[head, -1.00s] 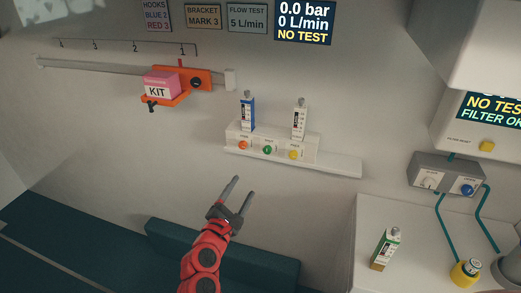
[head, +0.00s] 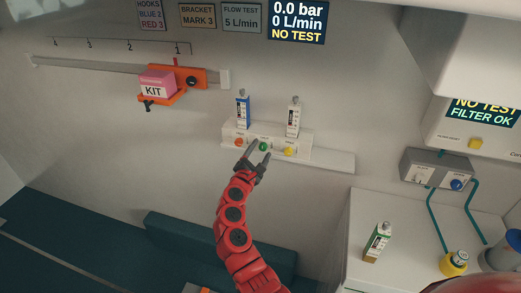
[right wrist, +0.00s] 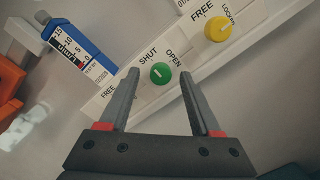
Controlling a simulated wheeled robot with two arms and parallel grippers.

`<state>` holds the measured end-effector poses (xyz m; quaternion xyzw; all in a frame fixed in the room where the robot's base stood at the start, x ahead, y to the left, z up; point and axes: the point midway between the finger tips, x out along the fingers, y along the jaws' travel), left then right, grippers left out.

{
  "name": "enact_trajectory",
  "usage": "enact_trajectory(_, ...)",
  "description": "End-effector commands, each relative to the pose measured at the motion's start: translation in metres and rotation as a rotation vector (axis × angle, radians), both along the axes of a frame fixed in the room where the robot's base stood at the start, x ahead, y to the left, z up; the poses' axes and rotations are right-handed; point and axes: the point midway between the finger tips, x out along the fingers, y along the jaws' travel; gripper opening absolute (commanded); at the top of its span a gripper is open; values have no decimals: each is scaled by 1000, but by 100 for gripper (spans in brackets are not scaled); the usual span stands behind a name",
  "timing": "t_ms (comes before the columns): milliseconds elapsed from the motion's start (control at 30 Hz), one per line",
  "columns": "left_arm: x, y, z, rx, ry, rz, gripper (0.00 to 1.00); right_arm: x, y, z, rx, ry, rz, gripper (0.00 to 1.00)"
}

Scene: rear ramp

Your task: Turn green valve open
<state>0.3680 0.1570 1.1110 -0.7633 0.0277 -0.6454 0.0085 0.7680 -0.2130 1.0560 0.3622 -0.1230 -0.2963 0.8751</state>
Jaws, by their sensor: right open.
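The green valve (head: 263,146) is the middle knob on a white panel (head: 310,152) on the wall. In the right wrist view the green valve (right wrist: 161,74) shows a light pointer mark, with the words SHUT and OPEN above it and FREE at its lower left. My right gripper (head: 258,150) is open at the panel. In the right wrist view its fingers (right wrist: 158,85) are on either side of the green valve, with gaps between; contact does not show. My left gripper is not in view.
An orange knob (head: 239,142) and a yellow knob (head: 289,151) flank the green one. A blue flow meter (head: 242,112) and a white one (head: 293,118) stand on the panel. A ledge runs to the right. A KIT box (head: 157,85) sits on an orange bracket at left.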

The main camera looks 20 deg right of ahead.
Motion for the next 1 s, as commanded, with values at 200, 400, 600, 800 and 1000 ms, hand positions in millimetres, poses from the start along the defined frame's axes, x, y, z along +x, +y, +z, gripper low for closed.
enact_trajectory(200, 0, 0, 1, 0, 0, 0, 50, 4, -4, -1, 0, 3, -1, 64)
enact_trajectory(400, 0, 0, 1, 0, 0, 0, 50, 4, -3, -1, 0, 2, 0, 55)
enact_trajectory(600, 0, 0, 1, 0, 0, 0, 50, 4, -3, -1, 0, 2, 0, 19)
enact_trajectory(800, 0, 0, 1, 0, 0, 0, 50, 4, -3, -1, 0, 2, 0, 0)
enact_trajectory(1000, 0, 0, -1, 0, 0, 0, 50, 4, -3, -1, 8, -3, 1, 0)
